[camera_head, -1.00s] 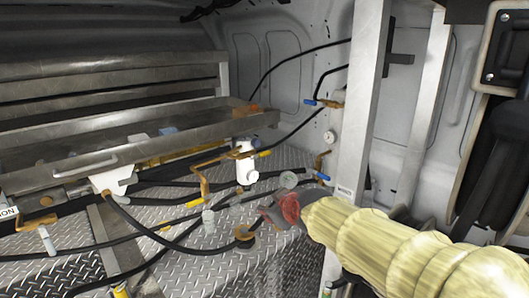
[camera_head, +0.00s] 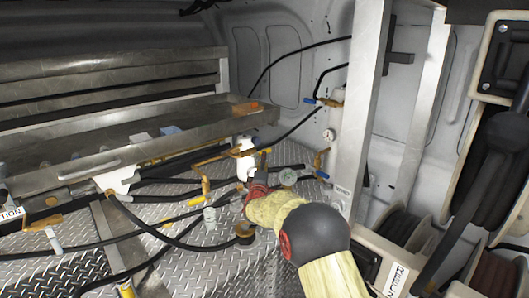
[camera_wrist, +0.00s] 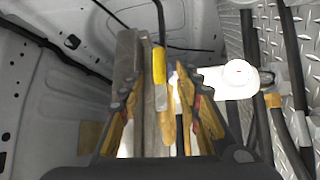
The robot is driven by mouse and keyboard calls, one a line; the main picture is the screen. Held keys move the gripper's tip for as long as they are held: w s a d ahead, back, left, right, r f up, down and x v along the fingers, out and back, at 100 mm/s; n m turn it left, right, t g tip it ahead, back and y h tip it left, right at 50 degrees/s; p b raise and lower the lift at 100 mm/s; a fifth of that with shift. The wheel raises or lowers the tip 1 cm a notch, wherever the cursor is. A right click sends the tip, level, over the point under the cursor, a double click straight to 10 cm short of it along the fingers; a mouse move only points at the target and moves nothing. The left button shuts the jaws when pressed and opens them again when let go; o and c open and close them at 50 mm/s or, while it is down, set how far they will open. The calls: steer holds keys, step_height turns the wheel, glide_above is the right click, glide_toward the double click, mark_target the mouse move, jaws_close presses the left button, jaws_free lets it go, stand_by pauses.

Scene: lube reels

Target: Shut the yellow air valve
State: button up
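The yellow air valve's handle, with a bright yellow grip (camera_wrist: 159,66), shows in the wrist view. It appears between the two fingers of my gripper (camera_wrist: 157,84), which are apart, with space on each side of the grip. I cannot tell how deep the handle lies between them or whether it touches either finger. In the head view my gripper (camera_head: 262,165) is just right of a white fitting (camera_head: 245,158), and the handle there is mostly hidden behind my gripper and arm.
A metal shelf tray (camera_head: 200,140) stands to the left above black hoses. A metal post (camera_head: 360,110) rises on the right, with a blue-handled valve (camera_head: 321,174) beside it. Other yellow-tipped handles (camera_head: 196,201) lie lower left.

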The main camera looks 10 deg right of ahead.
steer(key=b+x, duration=0.2)
steer(key=x, duration=0.5)
steer(key=shift+w, duration=0.2)
steer(key=c, duration=0.3)
jaws_close()
stand_by(0.6)
